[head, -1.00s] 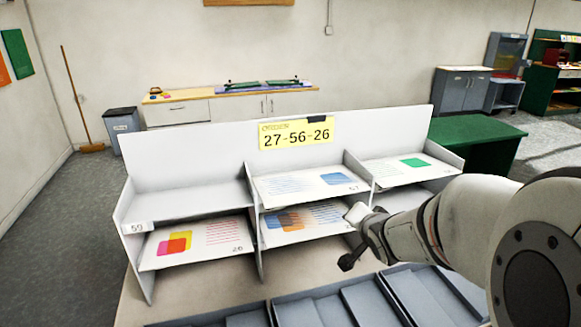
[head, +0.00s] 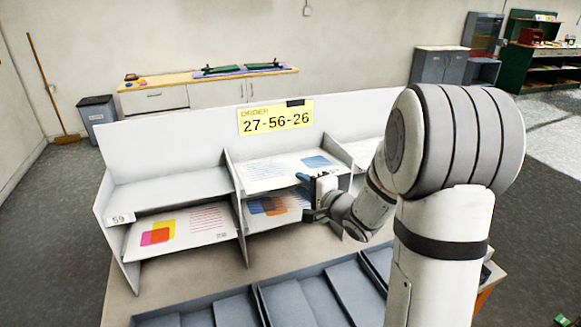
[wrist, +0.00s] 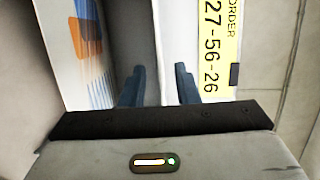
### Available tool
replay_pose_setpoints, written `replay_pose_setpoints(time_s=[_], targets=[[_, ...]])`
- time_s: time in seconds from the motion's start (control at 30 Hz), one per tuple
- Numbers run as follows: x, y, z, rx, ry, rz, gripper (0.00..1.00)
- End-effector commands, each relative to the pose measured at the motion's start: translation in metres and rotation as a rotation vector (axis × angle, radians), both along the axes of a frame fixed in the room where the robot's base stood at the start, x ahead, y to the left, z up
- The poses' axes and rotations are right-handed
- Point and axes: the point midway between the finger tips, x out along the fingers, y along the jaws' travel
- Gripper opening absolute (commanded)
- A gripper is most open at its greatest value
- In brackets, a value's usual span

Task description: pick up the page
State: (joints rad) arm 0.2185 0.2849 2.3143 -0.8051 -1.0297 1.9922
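Several printed pages lie in the grey sorting rack. In the middle bay, one page with a blue patch (head: 290,172) lies on the upper shelf, and one with orange and blue patches (head: 258,209) on the lower. The orange-and-blue page also shows at left in the wrist view (wrist: 88,50). A page with yellow, red and pink patches (head: 180,232) lies lower left. My gripper (head: 308,198) is at the middle bay's front right, near the two pages' right ends. In the wrist view my gripper's fingers (wrist: 160,85) are apart, with nothing visibly held between them.
The rack (head: 160,160) bears a yellow order sign (head: 275,118) reading 27-56-26. The upper left shelf (head: 170,190) is bare. A page in the right bay (head: 362,152) is partly hidden by my arm. Grey trays (head: 262,290) stand in front of the rack.

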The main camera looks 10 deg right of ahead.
Motion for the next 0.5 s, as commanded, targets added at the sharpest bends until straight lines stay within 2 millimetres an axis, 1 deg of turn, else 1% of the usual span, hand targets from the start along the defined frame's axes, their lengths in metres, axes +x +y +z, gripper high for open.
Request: replay_pose_setpoints(time_s=[0.03, 0.17, 0.4, 0.5], targets=[[0.007, 0.004, 0.000, 0.001, 0.001, 0.002, 0.28], [0.017, 0.008, -0.002, 0.000, 0.000, 0.000, 0.28], [0.018, 0.008, -0.002, -0.001, 0.000, -0.002, 0.28], [0.018, 0.008, -0.002, -0.001, 0.000, -0.002, 0.21]])
